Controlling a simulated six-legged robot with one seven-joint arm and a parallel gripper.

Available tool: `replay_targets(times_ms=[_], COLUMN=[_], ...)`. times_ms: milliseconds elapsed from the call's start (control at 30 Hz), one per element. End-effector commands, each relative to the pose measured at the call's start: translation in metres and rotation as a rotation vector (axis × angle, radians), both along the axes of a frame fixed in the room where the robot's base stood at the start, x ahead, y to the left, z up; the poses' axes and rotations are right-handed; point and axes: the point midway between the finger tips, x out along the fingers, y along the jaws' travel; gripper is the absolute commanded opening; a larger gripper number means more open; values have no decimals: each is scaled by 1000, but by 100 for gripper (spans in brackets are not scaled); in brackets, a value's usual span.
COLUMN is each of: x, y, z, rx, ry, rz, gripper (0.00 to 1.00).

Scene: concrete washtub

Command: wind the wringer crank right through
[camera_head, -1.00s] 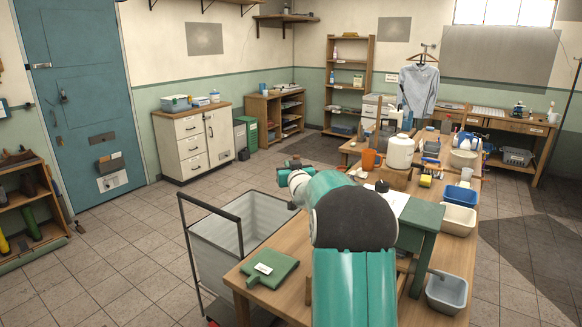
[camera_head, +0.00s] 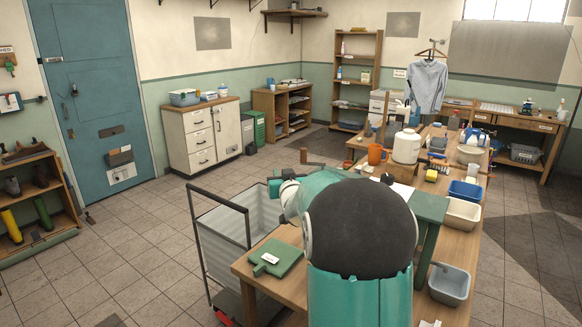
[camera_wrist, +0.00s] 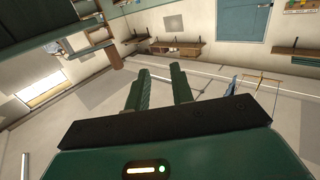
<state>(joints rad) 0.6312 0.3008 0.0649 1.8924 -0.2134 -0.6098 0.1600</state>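I cannot make out the wringer or its crank for certain. A brown angled piece (camera_head: 305,157) shows just beyond the end of my arm in the head view; I cannot tell whether it is part of the crank or of my gripper. My arm covers much of the near bench there. In the wrist view, the two green fingers of my gripper (camera_wrist: 161,92) stand apart with nothing between them. That view is tilted and shows the far wall, shelves and door, with no crank recognisable.
A wheeled bin cart (camera_head: 222,240) stands left of the wooden bench. A green board (camera_head: 275,258) lies on the bench's near left corner. An orange mug (camera_head: 376,154), a white container (camera_head: 406,147) and several tubs (camera_head: 450,284) are on the bench. Open floor lies left.

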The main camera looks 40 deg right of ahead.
Motion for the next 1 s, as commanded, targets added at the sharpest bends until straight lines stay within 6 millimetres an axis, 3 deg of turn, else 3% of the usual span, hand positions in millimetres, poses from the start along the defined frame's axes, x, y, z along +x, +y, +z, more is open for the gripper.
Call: replay_targets(times_ms=[100, 333, 433, 567, 767, 1000], x=[7, 12, 5, -6, -16, -9], y=[14, 45, 46, 34, 0, -30], z=[-18, -86, -109, -125, -112, -44], rx=[59, 244, 287, 297, 220, 61], ry=[67, 354, 468, 562, 542, 237], rz=[52, 105, 52, -75, -322, -530], gripper=[41, 41, 41, 41, 41, 41])
